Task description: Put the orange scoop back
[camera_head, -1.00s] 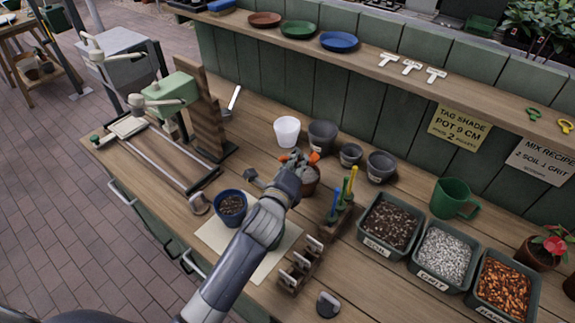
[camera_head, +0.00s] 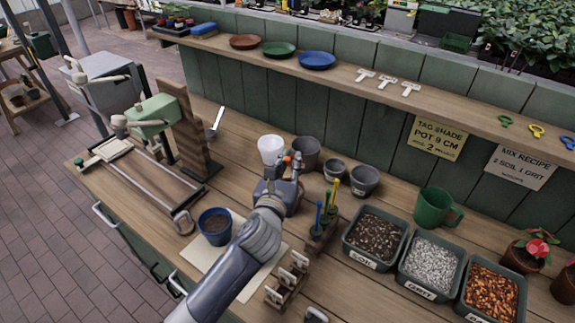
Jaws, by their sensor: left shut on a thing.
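My left gripper (camera_head: 284,172) is over the bench, shut on the orange scoop (camera_head: 297,158). Only a bit of its orange shows at the gripper's tip; the rest is hidden by the fingers. A wooden tool holder (camera_head: 318,238) stands just right of my left wrist, with blue, green and yellow handles upright in it. My right gripper is not in view.
A blue pot (camera_head: 215,226) of soil stands on a paper sheet (camera_head: 204,256). White (camera_head: 270,150) and dark grey pots (camera_head: 306,154) stand close behind the gripper. Bins of soil (camera_head: 374,236), grit (camera_head: 431,262) and orange chips (camera_head: 492,290) and a green jug (camera_head: 436,207) stand right.

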